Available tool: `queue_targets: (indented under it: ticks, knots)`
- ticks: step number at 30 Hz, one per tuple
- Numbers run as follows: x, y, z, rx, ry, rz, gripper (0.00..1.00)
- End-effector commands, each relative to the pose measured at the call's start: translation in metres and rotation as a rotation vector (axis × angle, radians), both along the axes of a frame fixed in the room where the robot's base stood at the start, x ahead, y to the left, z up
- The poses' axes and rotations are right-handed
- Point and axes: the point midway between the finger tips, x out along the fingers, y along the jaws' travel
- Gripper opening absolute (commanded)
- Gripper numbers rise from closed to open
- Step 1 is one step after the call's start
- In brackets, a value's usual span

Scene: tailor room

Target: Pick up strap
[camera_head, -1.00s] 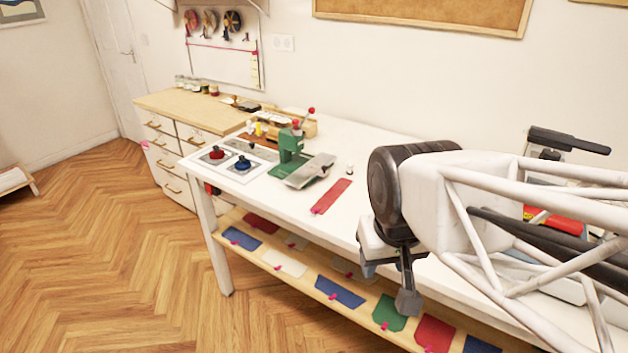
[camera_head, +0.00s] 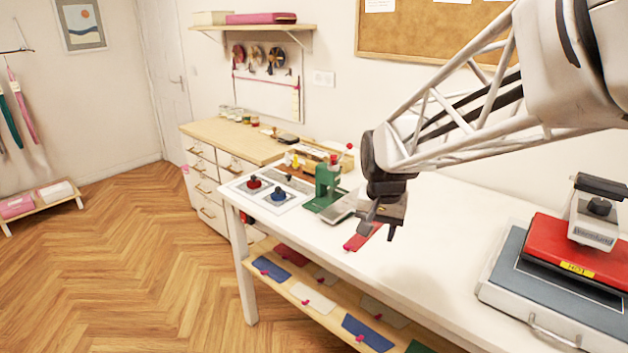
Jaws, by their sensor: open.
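A flat red strip (camera_head: 358,241), which looks like the strap, lies on the white table (camera_head: 425,250) to the right of a green hand press (camera_head: 326,186). My gripper (camera_head: 378,230) is open and points down above the strip. Its fingers and body hide the strip's far end and part of its right side. I see no contact between the fingers and the strip, but the exact height above it is hard to tell.
A heat press with a red top (camera_head: 575,255) stands at the table's right. A board with red and blue knobs (camera_head: 266,190) lies left of the green press. The shelf below (camera_head: 330,300) holds coloured pieces. The table is clear between gripper and heat press.

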Motion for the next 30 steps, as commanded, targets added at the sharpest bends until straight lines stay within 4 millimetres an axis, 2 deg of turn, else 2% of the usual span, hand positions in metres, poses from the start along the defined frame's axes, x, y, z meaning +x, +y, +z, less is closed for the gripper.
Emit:
queue_targets:
  ticks: [3,11,21,27,30]
  knots:
    - [0.031,0.002,-0.013,0.005,0.018,-0.044,0.47]
    - [0.094,0.007,-0.043,0.015,0.049,-0.144,0.47]
    - [0.17,0.013,-0.098,0.021,0.092,-0.274,0.47]
    - [0.201,0.017,-0.126,0.023,0.108,-0.331,0.47]
    - [0.209,0.018,-0.133,0.023,0.112,-0.348,0.47]
